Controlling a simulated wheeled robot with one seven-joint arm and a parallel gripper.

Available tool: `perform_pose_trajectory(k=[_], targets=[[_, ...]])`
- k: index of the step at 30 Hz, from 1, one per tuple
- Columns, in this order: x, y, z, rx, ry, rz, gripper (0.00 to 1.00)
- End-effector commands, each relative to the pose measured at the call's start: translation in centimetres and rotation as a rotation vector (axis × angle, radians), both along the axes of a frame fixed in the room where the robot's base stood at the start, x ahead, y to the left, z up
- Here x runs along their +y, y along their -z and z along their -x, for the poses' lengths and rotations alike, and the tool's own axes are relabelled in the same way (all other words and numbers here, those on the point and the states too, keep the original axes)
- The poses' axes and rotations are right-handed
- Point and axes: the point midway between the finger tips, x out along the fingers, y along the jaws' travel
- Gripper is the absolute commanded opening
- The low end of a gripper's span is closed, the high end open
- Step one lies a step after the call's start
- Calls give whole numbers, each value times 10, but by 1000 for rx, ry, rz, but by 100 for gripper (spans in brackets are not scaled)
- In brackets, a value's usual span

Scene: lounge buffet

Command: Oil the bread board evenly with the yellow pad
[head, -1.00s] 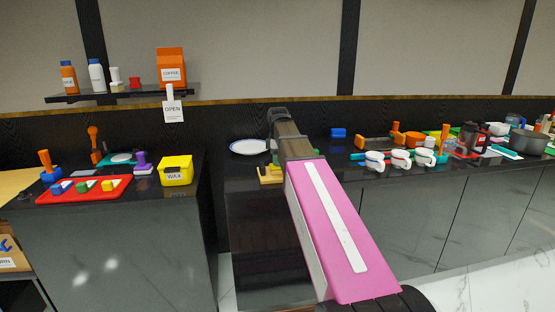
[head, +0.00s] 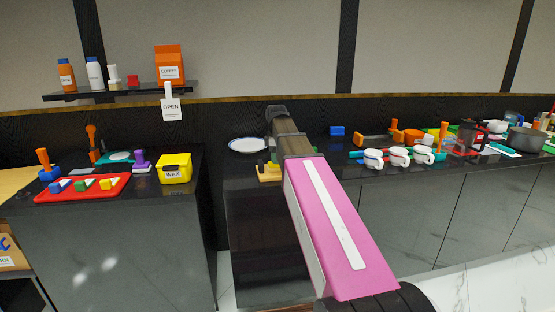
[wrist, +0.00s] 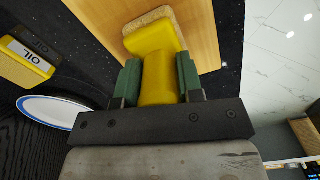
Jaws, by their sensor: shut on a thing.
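In the wrist view my gripper (wrist: 159,85) has its green fingers shut on the yellow pad (wrist: 158,70), gripping its yellow handle. The pad has a tan, rough underside (wrist: 147,18). The light wooden bread board (wrist: 203,38) lies beyond and under the pad on the dark counter. I cannot tell whether the pad touches it. No oil film is clear on the bare wood. A yellow container labelled OIL (wrist: 26,62) stands to the left. In the head view my arm hides the gripper and most of this spot.
A white plate with a blue rim (wrist: 60,111) lies left of my gripper. In the head view, a yellow WAX box (head: 175,170) and red tray (head: 84,188) are on the left counter. White cups (head: 398,156) and a pot (head: 526,139) stand on the right.

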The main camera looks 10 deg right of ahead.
Motion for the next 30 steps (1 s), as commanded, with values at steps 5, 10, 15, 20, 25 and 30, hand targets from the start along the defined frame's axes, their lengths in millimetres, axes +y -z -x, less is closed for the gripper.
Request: perform_pose_trajectory(k=[5, 10, 15, 20, 25, 30], targets=[[0, 0, -5, -1, 0, 0, 0], [0, -1, -18, -1, 0, 0, 0], [1, -2, -30, -1, 0, 0, 0], [1, -2, -32, -1, 0, 0, 0], [1, -1, -23, -1, 0, 0, 0], [0, 1, -9, -1, 0, 0, 0]])
